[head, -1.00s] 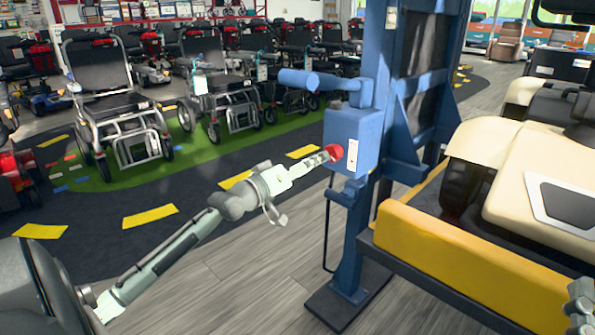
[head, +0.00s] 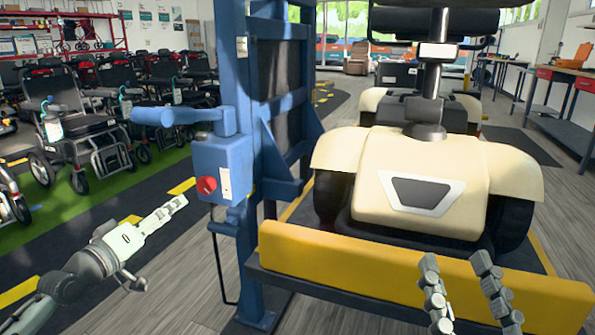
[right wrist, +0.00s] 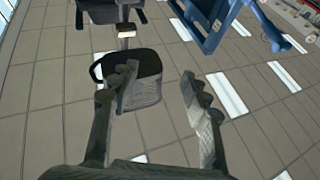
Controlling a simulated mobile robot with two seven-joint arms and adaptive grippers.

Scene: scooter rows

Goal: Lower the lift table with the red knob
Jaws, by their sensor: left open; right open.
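The red knob (head: 206,186) is on the front of a blue control box (head: 226,165) on the blue lift column (head: 236,60). The lift table (head: 345,288), with a yellow front bar (head: 400,275), carries a cream scooter (head: 425,180). My left gripper (head: 180,201) is open and empty, left of the knob and a little below it in the picture, apart from it. My right gripper (head: 470,262) is open and empty in front of the yellow bar. Its fingers also show spread in the right wrist view (right wrist: 162,88), with nothing between them.
A blue handle (head: 180,116) sticks out left above the control box. A black cable (head: 217,265) hangs below the box. Wheelchairs (head: 85,135) stand in rows at the left. Workbenches (head: 560,85) stand at the back right. Grey floor (head: 170,300) is clear left of the column.

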